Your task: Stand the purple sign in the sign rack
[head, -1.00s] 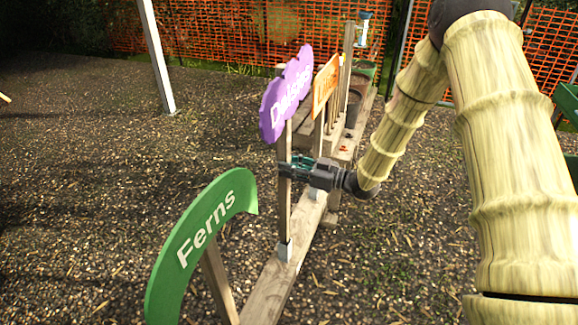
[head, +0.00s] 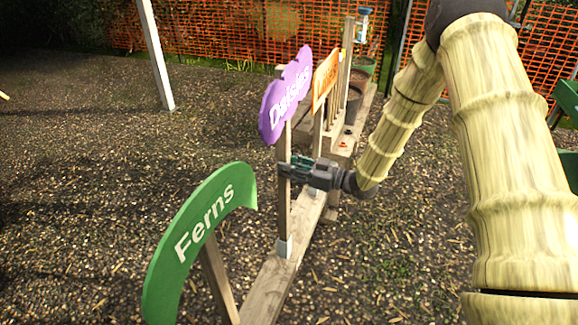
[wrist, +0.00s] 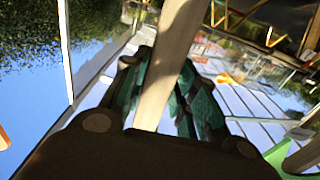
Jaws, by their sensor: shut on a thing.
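The purple sign (head: 284,97) reads "Daisies" and has a scalloped head on a wooden stake. My gripper (head: 290,168) is shut on this stake about midway down; the wrist view shows the stake (wrist: 168,75) between the fingers (wrist: 160,95). The sign is about upright. The stake's lower end meets a small grey socket (head: 284,247) on the long wooden beam of the sign rack (head: 268,285). I cannot tell how deep it sits in the socket.
A green "Ferns" sign (head: 190,235) stands at the near end of the rack. An orange sign (head: 325,80) and several stakes stand behind the purple one. Orange mesh fencing (head: 230,30) closes the back. A white post (head: 155,60) stands on open gravel at left.

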